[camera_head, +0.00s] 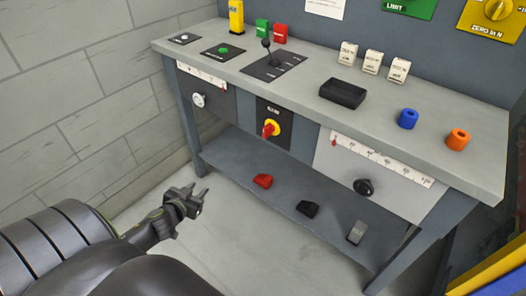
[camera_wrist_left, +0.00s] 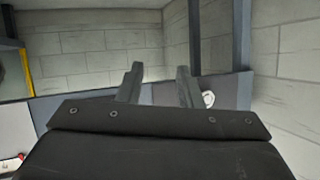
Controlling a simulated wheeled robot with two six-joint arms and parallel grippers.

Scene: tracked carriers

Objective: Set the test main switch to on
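A rotary switch with a red handle on a yellow disc (camera_head: 271,128) sits on a dark panel on the front of the grey workbench (camera_head: 420,128). Its handle sticks out toward the lower left; its label is too small to read. My left gripper (camera_head: 201,190) is open and empty, low in front of the bench, apart from the switch and below and left of it. In the left wrist view its two fingers (camera_wrist_left: 160,72) are spread with nothing between them. I cannot make out the switch in the left wrist view. My right gripper is not in view.
A white knob (camera_head: 198,100) is left of the switch and a black knob (camera_head: 364,187) to its right. The lower shelf (camera_head: 235,160) holds a red block (camera_head: 263,181), a black block (camera_head: 308,209) and a grey block (camera_head: 356,232). A lever (camera_head: 267,54) stands on top.

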